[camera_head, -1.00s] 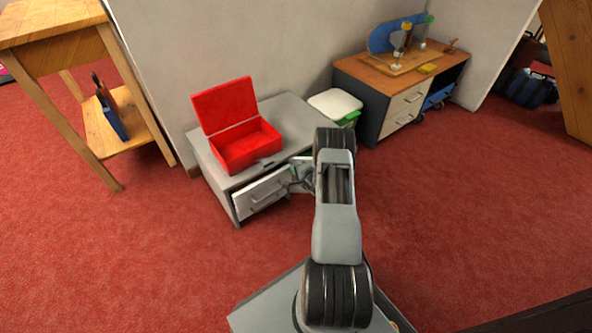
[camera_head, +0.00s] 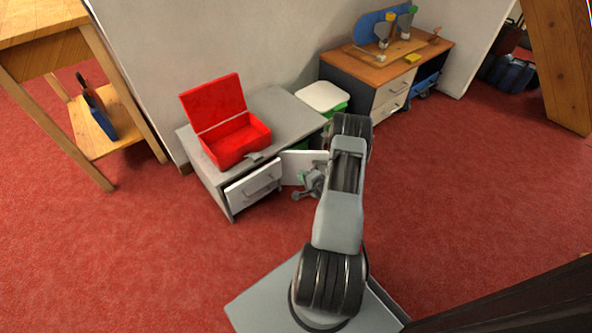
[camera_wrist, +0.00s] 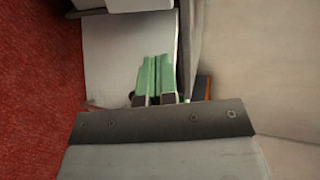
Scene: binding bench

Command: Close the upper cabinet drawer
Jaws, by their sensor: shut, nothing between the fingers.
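A low grey cabinet (camera_head: 226,209) stands against the wall. Its white drawer front (camera_head: 254,187) with a bar handle faces forward at the left; I cannot tell whether it is fully flush. A white panel (camera_head: 303,167), looking like a door swung out, stands at the right of that front. My gripper (camera_head: 304,181) is just in front of this panel, right of the drawer front. In the wrist view its green fingers (camera_wrist: 155,62) are together and empty, over the white panel (camera_wrist: 118,55). Whether they touch it is unclear.
An open red box (camera_head: 238,143) sits on the cabinet. A white-lidded green bin (camera_head: 322,97) stands behind. A wood-topped cabinet (camera_head: 394,92) with two drawers is at back right, a wooden table (camera_head: 134,118) at left. Red carpet is clear in front and right.

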